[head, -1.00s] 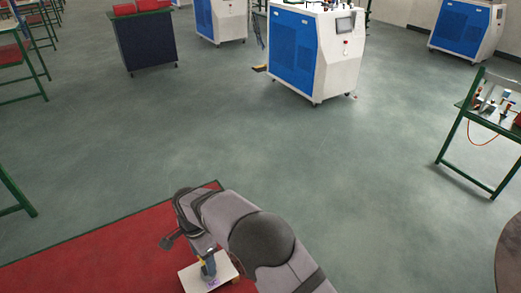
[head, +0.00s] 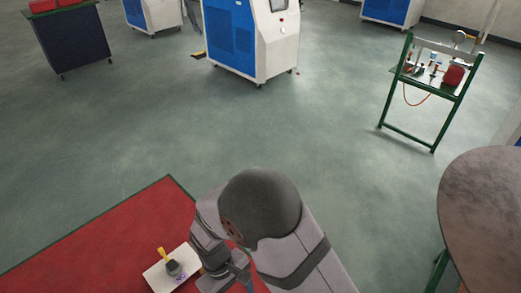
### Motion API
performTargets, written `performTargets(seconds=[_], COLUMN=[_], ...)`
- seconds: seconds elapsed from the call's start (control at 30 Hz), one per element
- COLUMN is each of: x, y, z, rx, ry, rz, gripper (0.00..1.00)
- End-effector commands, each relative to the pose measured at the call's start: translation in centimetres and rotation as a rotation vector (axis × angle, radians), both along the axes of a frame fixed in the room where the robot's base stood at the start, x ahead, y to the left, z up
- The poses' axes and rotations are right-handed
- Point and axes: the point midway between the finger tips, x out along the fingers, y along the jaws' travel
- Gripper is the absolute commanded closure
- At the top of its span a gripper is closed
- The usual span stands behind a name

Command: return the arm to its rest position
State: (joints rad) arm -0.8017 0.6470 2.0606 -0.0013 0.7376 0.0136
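My grey arm reaches in from the bottom edge of the head view, with its large dark rounded joint near the bottom middle. My gripper (head: 234,274) is low at the arm's end, over the red surface and just right of a white plate (head: 158,279). The arm partly hides it, and its fingers cannot be made out. A small dark grey fitting with a yellow lever (head: 173,267) stands on the plate, apart from the visible arm parts.
The red surface (head: 100,240) has a green edge. Open grey-green floor lies beyond it. A blue and white machine (head: 240,40) stands at the back, a green-framed stand (head: 405,128) at the right. A brown round surface (head: 485,200) is at the right edge.

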Motion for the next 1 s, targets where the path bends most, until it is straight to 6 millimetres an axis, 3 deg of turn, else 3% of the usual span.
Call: performTargets(seconds=[0.03,0.2,0.4,0.67,0.8,1.0], x=[-0.5,-2.3,-2.9,1.4,1.7,1.7], y=[-2.5,-9.3,-14.7,-19.1,-20.5,-21.0], z=[1.4,4.8,8.1,12.2,12.6,12.5], rx=[0.001,0.006,0.053,0.13,0.128,0.124], ry=[0.007,0.003,-0.071,-0.266,-0.287,-0.287], rz=[-0.035,-0.205,-0.437,-0.691,-0.757,-0.779], gripper=[0.4,0.4,0.4,0.4,0.4,0.4])
